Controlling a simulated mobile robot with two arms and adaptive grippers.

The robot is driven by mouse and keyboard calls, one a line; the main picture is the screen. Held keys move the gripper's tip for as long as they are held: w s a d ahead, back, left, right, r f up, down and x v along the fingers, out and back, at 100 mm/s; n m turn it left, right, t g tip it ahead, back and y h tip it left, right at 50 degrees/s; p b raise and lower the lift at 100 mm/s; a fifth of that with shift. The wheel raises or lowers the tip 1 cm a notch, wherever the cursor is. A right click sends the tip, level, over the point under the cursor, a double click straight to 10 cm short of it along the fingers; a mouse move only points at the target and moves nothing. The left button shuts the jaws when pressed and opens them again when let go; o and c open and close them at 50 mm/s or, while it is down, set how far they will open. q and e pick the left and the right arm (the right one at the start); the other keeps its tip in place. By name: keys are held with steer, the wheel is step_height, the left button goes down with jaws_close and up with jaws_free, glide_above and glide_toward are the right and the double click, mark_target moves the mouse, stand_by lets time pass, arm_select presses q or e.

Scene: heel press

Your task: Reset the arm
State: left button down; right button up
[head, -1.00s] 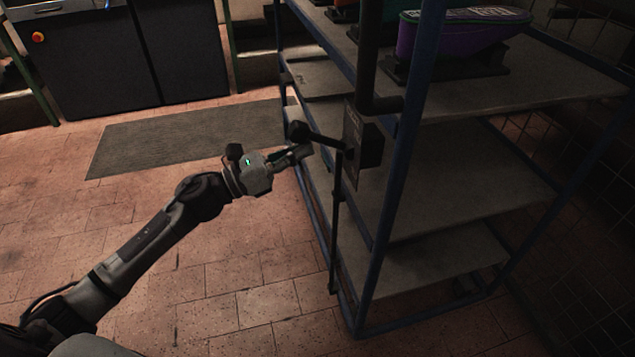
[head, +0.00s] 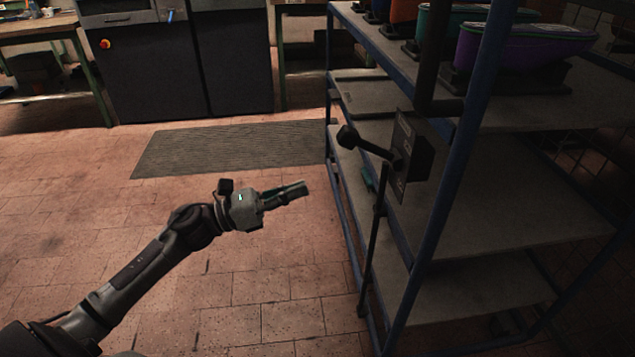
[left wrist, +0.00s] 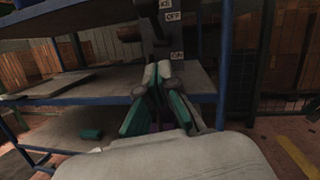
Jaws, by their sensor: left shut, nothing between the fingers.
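My left gripper (head: 303,187) is in the air left of the blue-framed shelf rack, its fingers shut and empty. Its closed fingers also show in the left wrist view (left wrist: 157,75), with green inner parts. A black lever with a ball knob (head: 347,136) sticks out to the left from a dark switch box (head: 420,160) on the rack. The gripper is below and left of the knob, apart from it. In the left wrist view the switch box (left wrist: 165,40) is beyond the fingers, with OFF and ON labels. My right gripper is not in view.
The blue-framed rack (head: 480,75) fills the right side, with several coloured shoe-like items on top, one purple (head: 520,55). A small green item (head: 368,182) lies on a lower shelf. A dark cabinet (head: 150,70) stands behind a grey mat (head: 230,145). Tiled floor on the left is clear.

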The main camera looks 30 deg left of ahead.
arm_select(q)
steer(key=shift+s+a+f, duration=0.15)
steer(key=shift+s+a, duration=0.25)
steer(key=shift+a, duration=0.05)
